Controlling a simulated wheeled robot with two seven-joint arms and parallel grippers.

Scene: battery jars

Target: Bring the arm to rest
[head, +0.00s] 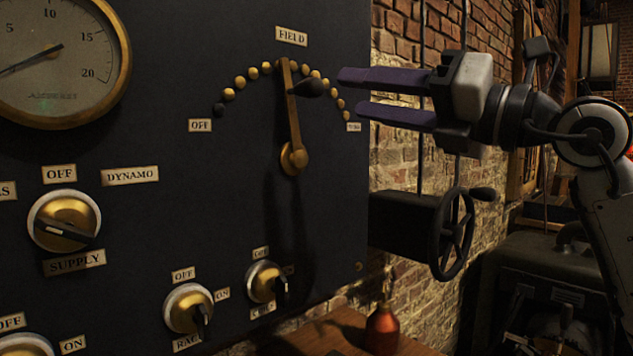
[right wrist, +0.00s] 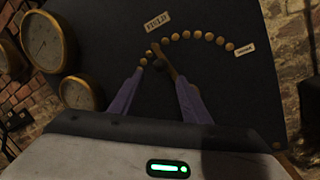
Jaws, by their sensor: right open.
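My right gripper (head: 349,94) comes in from the right with its two purple fingers apart, nothing between them. Its tips are just right of the brass FIELD lever (head: 293,125) on the dark panel, apart from its black knob (head: 307,89). The lever stands nearly upright on its pivot, its top near the middle of an arc of brass studs. In the right wrist view the open fingers (right wrist: 158,82) point at the panel, with the lever (right wrist: 168,58) showing beyond and between them. My left gripper is not in view.
The dark panel (head: 150,100) carries a round gauge (head: 55,55), a SUPPLY knob (head: 64,220) and smaller knobs below. A black handwheel (head: 453,234) juts out right of the panel, under my gripper. A red bottle (head: 381,328) stands on a wooden top.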

